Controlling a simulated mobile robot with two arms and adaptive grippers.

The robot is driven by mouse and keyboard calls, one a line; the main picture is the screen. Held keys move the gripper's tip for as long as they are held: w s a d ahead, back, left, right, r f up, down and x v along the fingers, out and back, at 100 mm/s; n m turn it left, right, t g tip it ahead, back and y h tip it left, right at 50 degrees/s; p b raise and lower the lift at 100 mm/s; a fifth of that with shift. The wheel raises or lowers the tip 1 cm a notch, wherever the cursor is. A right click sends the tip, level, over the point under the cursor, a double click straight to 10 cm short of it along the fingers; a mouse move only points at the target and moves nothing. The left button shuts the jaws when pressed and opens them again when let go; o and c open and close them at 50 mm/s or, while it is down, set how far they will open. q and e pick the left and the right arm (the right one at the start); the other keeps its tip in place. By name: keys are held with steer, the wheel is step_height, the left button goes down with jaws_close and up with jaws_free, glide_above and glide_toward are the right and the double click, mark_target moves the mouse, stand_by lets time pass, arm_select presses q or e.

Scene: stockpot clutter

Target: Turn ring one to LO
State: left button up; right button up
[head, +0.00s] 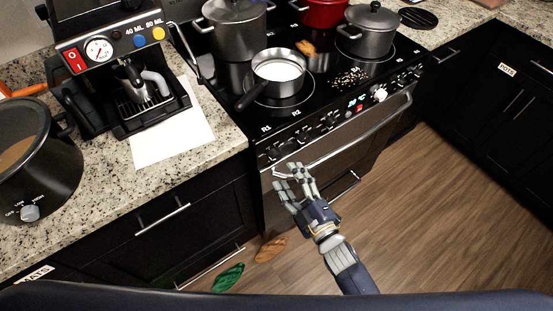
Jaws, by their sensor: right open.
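The black stove (322,97) stands in the middle, with its sloped control panel along the front edge. A label R1 (266,128) is at the panel's left end, and R2 (297,112) is to its right. Several dark knobs sit on the panel, the leftmost knob (275,154) below R1. Their markings and pointer positions are too small to read. My right gripper (293,178) is open and empty, in front of the oven door by the left end of the handle, below the leftmost knob. My left gripper is not in view.
A pan of white liquid (278,72) stands on the front left ring, its handle pointing left. A large lidded stockpot (237,30) stands behind it. The oven handle (345,136) sticks out below the knobs. A coffee machine (125,75) and slow cooker (38,155) stand left.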

mark_target(277, 159)
steer(key=x, duration=0.6)
steer(key=shift+w+a, duration=0.15)
steer(key=shift+w, duration=0.25)
steer(key=shift+p, duration=0.3)
steer(key=c, duration=1.1)
